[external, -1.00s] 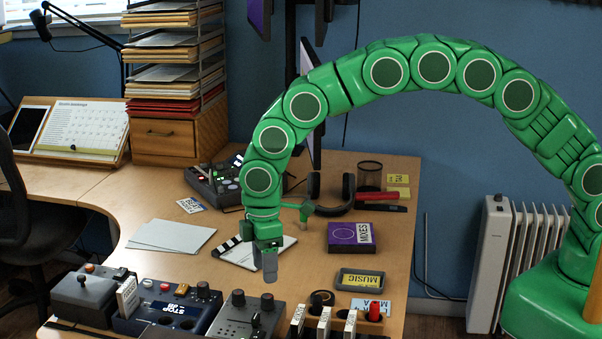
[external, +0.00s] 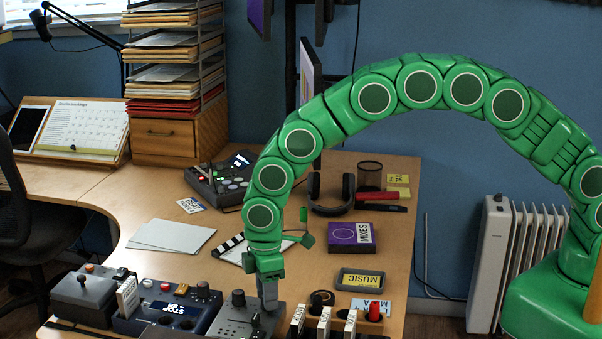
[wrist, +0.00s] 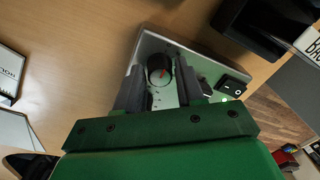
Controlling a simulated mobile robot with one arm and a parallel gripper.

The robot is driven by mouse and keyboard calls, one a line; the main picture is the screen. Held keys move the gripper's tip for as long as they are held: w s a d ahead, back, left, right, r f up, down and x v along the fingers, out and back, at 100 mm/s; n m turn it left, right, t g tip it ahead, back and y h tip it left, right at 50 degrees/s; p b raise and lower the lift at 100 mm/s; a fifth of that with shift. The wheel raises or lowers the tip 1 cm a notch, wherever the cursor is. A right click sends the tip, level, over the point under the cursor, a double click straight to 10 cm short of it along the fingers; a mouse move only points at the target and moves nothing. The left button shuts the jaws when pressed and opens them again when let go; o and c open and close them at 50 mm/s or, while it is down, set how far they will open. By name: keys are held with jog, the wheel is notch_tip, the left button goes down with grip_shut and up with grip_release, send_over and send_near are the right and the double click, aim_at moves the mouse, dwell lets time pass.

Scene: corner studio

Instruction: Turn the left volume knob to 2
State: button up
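The grey control box (external: 228,323) stands at the desk's front, with a dark knob (external: 238,298) on its left. My gripper (external: 268,305) is low over the right part of the box and hides the right knob. In the wrist view, a black knob (wrist: 160,70) with a red pointer line shows in the gap between the two grey fingers of my gripper (wrist: 162,92). It looks like the left knob. The fingers are apart, with no clear contact on it. Scale marks lie beside the knob, partly hidden; I cannot read its number.
A rocker switch (wrist: 236,86) and a green light sit on the box. A blue box (external: 160,318) stands close on the left. A rack with white labelled cards (external: 324,322) stands close on the right. Free desk lies behind, near the clapperboard (external: 232,250).

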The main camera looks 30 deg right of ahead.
grip_shut()
jog(key=shift+m, duration=0.4)
jog(key=m, duration=0.2)
jog(key=shift+m, duration=1.8)
jog(key=shift+o, duration=1.9)
grip_release()
